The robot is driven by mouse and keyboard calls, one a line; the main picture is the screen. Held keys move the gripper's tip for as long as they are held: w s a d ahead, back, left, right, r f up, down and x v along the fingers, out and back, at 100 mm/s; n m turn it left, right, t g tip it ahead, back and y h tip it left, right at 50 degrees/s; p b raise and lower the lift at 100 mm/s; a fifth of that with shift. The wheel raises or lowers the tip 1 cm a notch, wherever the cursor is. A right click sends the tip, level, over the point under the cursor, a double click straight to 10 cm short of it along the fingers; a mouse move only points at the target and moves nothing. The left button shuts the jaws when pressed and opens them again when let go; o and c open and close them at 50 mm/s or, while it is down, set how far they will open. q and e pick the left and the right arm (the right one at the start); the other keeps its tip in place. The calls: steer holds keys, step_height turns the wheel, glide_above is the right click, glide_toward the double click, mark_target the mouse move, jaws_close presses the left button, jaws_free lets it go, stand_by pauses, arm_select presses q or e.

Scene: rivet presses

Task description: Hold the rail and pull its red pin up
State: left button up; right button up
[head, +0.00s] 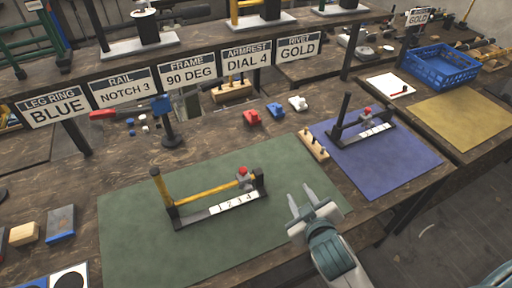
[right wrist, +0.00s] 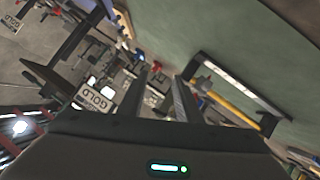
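A black rail (head: 190,217) with a white strip numbered 1 to 4 lies on the green mat. A yellow bar (head: 206,193) runs along it, and an upright yellow-topped post stands at its left end. The red pin (head: 242,171) sits on a grey block near the rail's right end. My right gripper (head: 301,191) is open and empty, right of the rail and apart from it. The yellow bar (right wrist: 230,107) and white strip (right wrist: 243,85) also show in the right wrist view, right of the open fingers (right wrist: 160,82). My left gripper is not in view.
A similar black rail with a red knob (head: 366,111) stands on the blue mat (head: 400,160). A wooden peg block (head: 313,145) lies between the mats. Red, blue and white small parts lie behind. A blue crate (head: 440,66) stands far right. The green mat's front (head: 240,250) is clear.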

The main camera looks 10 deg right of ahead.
steer(key=w+a+r+n+t+y, duration=0.3)
steer(key=r+n, duration=0.1)
steer(key=r, duration=0.3)
steer(key=w+a+r+n+t+y, duration=0.2)
steer(key=w+a+r+n+t, duration=0.15)
steer(key=r, duration=0.35)
steer(key=w+a+r+n+t+y, duration=0.2)
steer(key=w+a+r+n+y, duration=0.15)
steer(key=r, duration=0.35)
steer(key=s+a+r+n+g+y, duration=0.2)
steer(key=a+n+g+y, duration=0.5)
steer(key=n, duration=0.4)
steer(key=s+a+r+n+g+y, duration=0.25)
steer(key=a+n+g+y, duration=0.45)
steer(key=n, duration=0.4)
step_height(320, 180, down, 13)
steer(key=w+n+g+h, duration=0.2)
steer(key=n+g+h, duration=0.4)
steer(key=n+h, duration=0.35)
steer(key=w+d+f+n+h, duration=0.1)
steer(key=w+d+f+h, duration=0.1)
steer(key=d, duration=0.5)
steer(key=w+d+f+h, duration=0.3)
steer(key=d+h, duration=0.3)
steer(key=d, duration=0.2)
steer(key=shift+w+n+t, duration=0.35)
steer(key=shift+w, duration=0.55)
